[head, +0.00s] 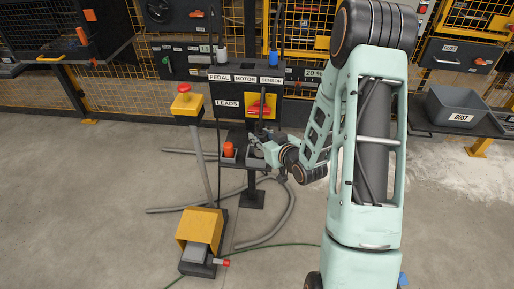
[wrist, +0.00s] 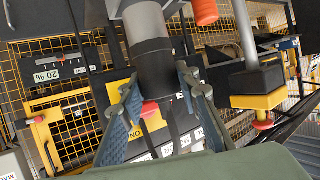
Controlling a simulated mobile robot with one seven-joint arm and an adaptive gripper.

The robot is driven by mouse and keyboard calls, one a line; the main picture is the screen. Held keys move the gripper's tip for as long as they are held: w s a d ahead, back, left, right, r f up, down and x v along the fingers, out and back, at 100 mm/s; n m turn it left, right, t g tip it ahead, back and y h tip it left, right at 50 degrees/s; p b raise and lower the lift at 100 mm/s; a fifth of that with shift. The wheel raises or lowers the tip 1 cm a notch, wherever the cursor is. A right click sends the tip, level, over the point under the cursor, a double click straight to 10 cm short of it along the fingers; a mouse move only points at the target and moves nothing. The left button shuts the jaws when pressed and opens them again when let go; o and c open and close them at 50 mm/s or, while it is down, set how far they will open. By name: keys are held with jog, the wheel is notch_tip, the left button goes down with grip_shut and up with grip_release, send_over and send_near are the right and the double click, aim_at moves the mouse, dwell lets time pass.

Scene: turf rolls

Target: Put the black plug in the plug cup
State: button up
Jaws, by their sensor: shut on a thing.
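My gripper (head: 263,150) is at the small shelf below the lead panel, with the arm reaching in from the right. In the wrist view its two blue-grey fingers (wrist: 158,84) are shut on the black plug (wrist: 155,68), one on each side. The plug's dark body joins a lighter grey section (wrist: 146,22). In the head view a thin black lead (head: 262,112) rises above the gripper. A grey cup (head: 255,162) shows beside and under the gripper, partly hidden. Whether the plug is inside the cup or above it I cannot tell.
An orange plug (head: 229,149) stands in a holder just left of the gripper. A panel (head: 227,92) with a red-and-yellow switch (head: 261,105) stands behind. A yellow post head (head: 187,107) and yellow pedal (head: 200,231) are at left. Grey hoses lie on the floor.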

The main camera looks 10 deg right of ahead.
jog(key=w+f, duration=0.1)
jog(key=w+a+f, duration=0.1)
jog(key=shift+f, duration=0.35)
jog(key=shift+w+f+b, duration=0.15)
jog(key=shift+f+b, duration=0.6)
jog(key=shift+f, duration=0.85)
jog(key=shift+f, duration=0.15)
jog(key=o, duration=1.2)
